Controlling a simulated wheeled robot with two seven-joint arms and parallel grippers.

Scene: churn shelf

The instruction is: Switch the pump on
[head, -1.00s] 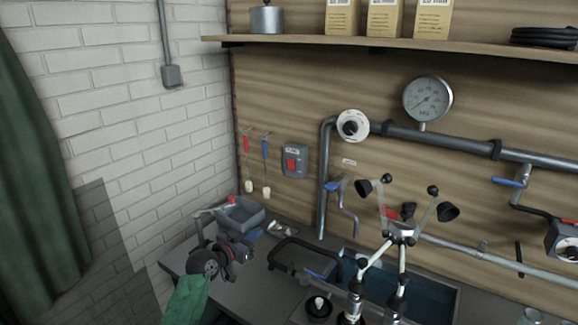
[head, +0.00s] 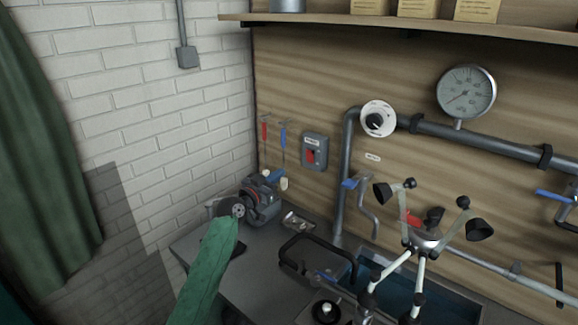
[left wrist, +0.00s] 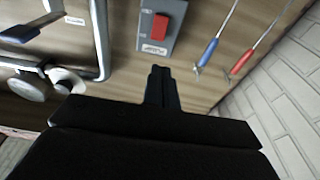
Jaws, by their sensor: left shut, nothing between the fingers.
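The pump switch is a grey wall box (head: 314,151) with a red rocker (head: 311,155), fixed to the wooden back wall. In the left wrist view the switch box (left wrist: 154,30) is at the top, with its red rocker (left wrist: 160,27) facing me. My left gripper (head: 269,179) is in front of the wall, lower and to the left of the switch in the head view. Its closed fingers (left wrist: 160,74) point toward the box in the left wrist view, with a gap in the picture below the box. It holds nothing. My right gripper is not in view.
Red-handled (head: 264,132) and blue-handled (head: 283,136) tools hang left of the switch. A vertical pipe (head: 346,150) and white dial (head: 378,119) are to its right. A milking cluster (head: 426,236) stands over the sink (head: 400,290). A shelf (head: 400,24) runs above.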

